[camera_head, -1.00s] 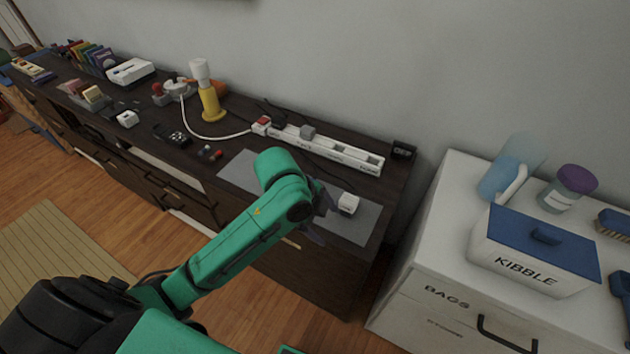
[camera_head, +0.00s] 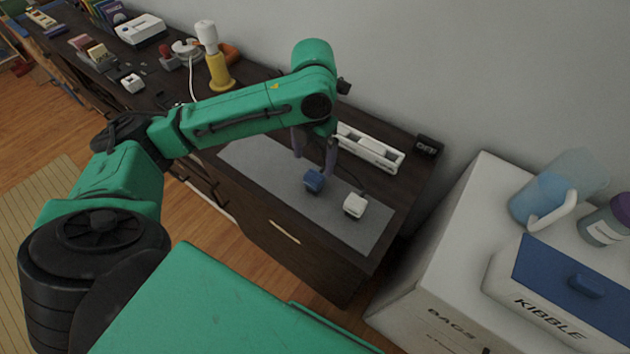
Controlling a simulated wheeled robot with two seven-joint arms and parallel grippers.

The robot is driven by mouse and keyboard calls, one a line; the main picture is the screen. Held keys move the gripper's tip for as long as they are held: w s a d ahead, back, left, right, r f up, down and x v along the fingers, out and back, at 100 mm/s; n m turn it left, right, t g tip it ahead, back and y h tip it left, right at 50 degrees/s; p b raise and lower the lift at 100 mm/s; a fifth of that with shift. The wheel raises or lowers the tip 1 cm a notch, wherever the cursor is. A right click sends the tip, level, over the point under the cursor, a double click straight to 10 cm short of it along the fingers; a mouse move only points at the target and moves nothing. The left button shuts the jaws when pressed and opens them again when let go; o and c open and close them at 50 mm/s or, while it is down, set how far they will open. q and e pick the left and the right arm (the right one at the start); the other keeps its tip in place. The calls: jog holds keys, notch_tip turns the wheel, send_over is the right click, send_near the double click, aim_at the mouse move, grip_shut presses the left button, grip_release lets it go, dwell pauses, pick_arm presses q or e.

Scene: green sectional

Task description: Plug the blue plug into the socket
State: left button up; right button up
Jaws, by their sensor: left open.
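The blue plug (camera_head: 315,181) lies on the grey mat (camera_head: 262,165) on the dark wooden cabinet. My left gripper (camera_head: 313,162) points down at it with its two fingers spread. The plug shows just below and between the fingertips; I cannot tell whether they touch it. The white power strip with the sockets (camera_head: 372,150) lies behind the mat, and my arm hides its left part. My right gripper is out of view.
A white plug (camera_head: 355,205) lies on the mat right of the blue one. A black box marked OFF (camera_head: 428,146) stands at the cabinet's right end. A yellow-based lamp (camera_head: 218,72) stands at the back left. A white cabinet with a kibble box (camera_head: 545,310) is at the right.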

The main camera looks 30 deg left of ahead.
aim_at(314, 176)
pick_arm(q)
notch_tip(314, 176, down, 6)
jog(key=shift+r, duration=0.2)
grip_shut()
